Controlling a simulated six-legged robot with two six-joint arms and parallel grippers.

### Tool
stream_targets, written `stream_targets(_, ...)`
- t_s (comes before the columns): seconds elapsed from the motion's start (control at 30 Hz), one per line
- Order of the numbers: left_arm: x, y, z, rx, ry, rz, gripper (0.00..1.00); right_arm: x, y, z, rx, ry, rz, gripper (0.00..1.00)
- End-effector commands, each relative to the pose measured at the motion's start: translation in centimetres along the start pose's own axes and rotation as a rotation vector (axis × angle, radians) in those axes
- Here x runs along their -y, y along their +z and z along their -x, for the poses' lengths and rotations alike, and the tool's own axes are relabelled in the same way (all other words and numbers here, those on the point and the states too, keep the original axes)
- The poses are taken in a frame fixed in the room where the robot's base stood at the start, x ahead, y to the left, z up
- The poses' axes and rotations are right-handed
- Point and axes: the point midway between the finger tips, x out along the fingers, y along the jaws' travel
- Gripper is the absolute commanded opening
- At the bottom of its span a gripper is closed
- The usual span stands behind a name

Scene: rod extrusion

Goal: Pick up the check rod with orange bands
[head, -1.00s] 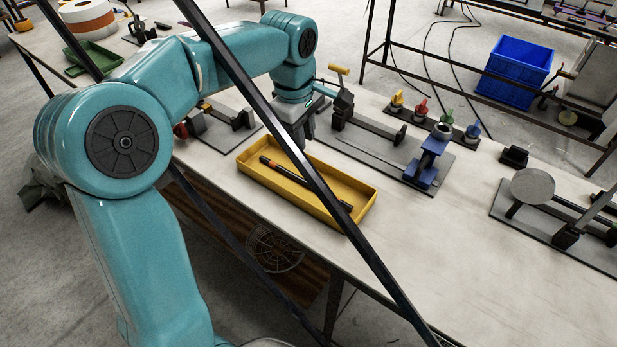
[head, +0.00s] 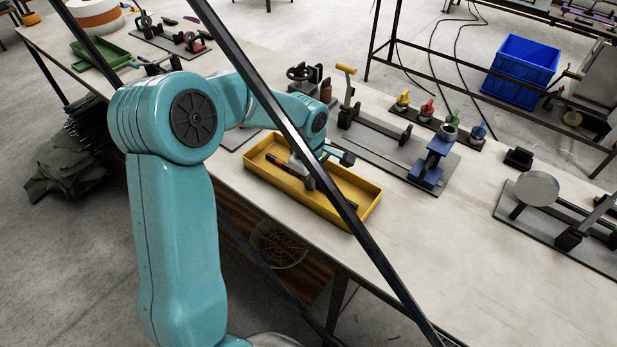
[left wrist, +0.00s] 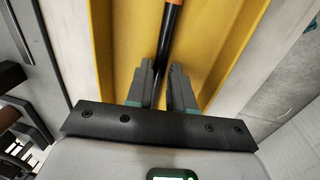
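A dark check rod (head: 271,156) with orange banding lies in a yellow tray (head: 368,212) on the workbench. In the left wrist view, the black rod (left wrist: 172,38) runs from the top edge down between my fingers, with an orange band at the top. My left gripper (left wrist: 162,76) is down at the tray with its fingers apart, one on each side of the rod. A gap shows at the right finger; contact on the left side is unclear. In the head view, the left gripper (head: 304,174) covers part of the rod. My right gripper is not in view.
A grey fixture plate with a blue stand (head: 430,165) is right of the tray. Behind it are several coloured knobs (head: 427,108). Another fixture with a round disc (head: 537,189) stands further right. The bench front right of the tray is clear. A dark diagonal bar crosses the head view.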

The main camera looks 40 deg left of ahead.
Motion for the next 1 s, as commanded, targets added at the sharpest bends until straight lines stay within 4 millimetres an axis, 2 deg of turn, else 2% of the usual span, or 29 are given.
stream_targets(0.17, 0.0, 0.0, -0.1, 0.0, 0.001, 0.0, 0.22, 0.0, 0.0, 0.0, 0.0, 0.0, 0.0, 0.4)
stream_targets(0.27, 0.0, 0.0, 0.0, 0.0, 0.001, 0.0, 0.0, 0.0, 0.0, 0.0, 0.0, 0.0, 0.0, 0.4)
stream_targets(0.67, -0.1, 0.0, 0.4, -0.001, 0.002, 0.0, 0.0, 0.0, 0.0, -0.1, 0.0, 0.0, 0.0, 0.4)
stream_targets(0.87, -0.6, 0.0, 2.9, -0.002, 0.006, 0.0, 0.0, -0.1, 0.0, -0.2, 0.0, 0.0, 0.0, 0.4)
stream_targets(1.0, -1.2, 0.0, 6.6, -0.002, 0.01, -0.001, 0.0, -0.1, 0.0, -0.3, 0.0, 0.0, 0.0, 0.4)
